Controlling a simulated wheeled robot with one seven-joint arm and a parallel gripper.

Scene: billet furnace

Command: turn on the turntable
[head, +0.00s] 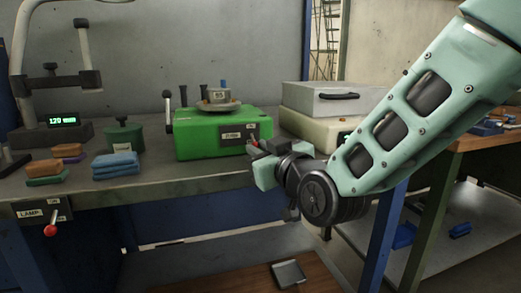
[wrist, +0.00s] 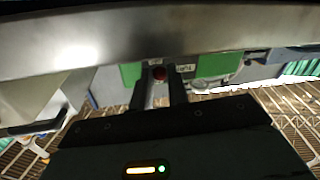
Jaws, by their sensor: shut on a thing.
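The turntable is a green box (head: 210,145) on the bench, with a round plate (head: 205,107) on top bearing a small grey and blue piece marked 65. A dark label plate (head: 239,134) is on its front, too small to read surely. My gripper (head: 262,160) is at the box's front right corner, by the bench edge. In the wrist view, my fingers (wrist: 159,92) are shut around a lever with a red knob (wrist: 158,73), next to the green surface. The lever is mostly hidden in the head view, so I cannot tell its position.
A lever with a red knob (head: 50,230) under a LAMP label hangs at the bench front left. Blue cloths (head: 115,164), a green lidded pot (head: 124,138) and a display (head: 63,121) stand left. A grey-lidded box (head: 330,100) stands right of the turntable.

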